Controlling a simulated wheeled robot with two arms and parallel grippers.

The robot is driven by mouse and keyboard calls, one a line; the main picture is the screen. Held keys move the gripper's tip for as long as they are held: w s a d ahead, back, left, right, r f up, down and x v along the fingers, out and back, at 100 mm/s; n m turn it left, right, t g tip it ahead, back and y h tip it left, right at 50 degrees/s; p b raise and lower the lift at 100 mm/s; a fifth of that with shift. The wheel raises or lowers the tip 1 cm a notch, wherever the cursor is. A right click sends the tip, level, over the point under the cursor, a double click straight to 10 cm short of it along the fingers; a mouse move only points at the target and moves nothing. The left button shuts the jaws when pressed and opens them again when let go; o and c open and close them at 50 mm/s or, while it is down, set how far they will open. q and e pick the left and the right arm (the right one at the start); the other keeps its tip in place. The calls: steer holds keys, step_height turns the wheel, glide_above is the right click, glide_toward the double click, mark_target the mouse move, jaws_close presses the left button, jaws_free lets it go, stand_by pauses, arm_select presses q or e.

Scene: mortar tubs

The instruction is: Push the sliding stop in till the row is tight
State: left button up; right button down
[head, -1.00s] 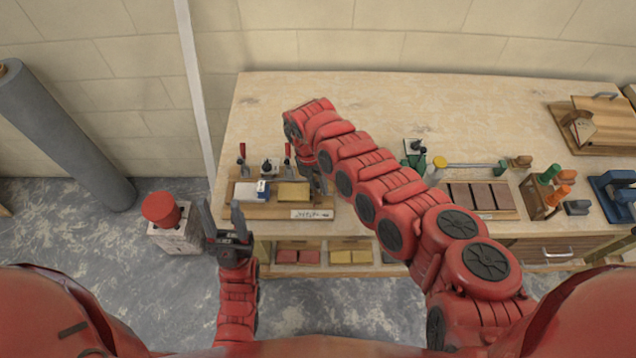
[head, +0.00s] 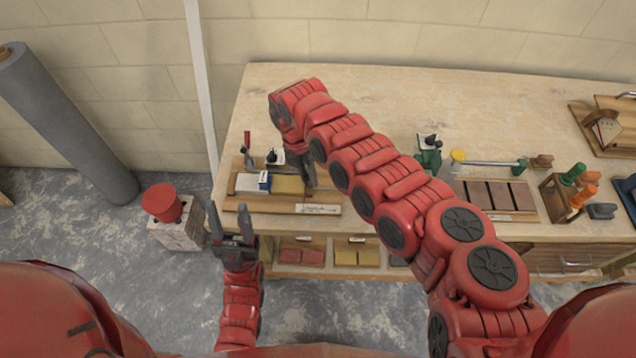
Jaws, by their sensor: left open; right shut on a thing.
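A wooden board (head: 232,205) with a label on its front edge lies at the left end of the bench. On it a white and blue block (head: 250,183) stands in a row with a yellow block (head: 287,185) on its right; I see no clear gap between them. My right gripper (head: 309,183) points down at the right end of the row, beside the yellow block. It is shut on what seems to be the sliding stop, which its fingers mostly hide. My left gripper (head: 230,220) is open and empty, in front of the bench's left front edge.
A red-handled clamp (head: 247,145) stands behind the row. A rack of brown tiles (head: 495,195), a rod with a yellow end (head: 487,162) and a holder with coloured handles (head: 565,195) lie to the right. My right arm crosses the bench's middle.

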steer(key=c, duration=1)
jaws_free()
steer(key=shift+a, duration=0.1)
steer(key=shift+w+r, duration=0.15)
steer(key=shift+r, duration=0.25)
steer(key=shift+w+a+r+b, duration=0.35)
steer(key=shift+r+b, duration=0.5)
steer(key=shift+r, duration=1.85)
steer(key=shift+w+a+r+b, duration=0.15)
steer(key=shift+a+r+b, duration=0.55)
steer(key=shift+r, duration=2.05)
steer(key=shift+w+a+r+b, duration=0.3)
steer(key=shift+r+b, duration=0.65)
steer(key=shift+r, duration=1.75)
steer(key=shift+f, duration=0.1)
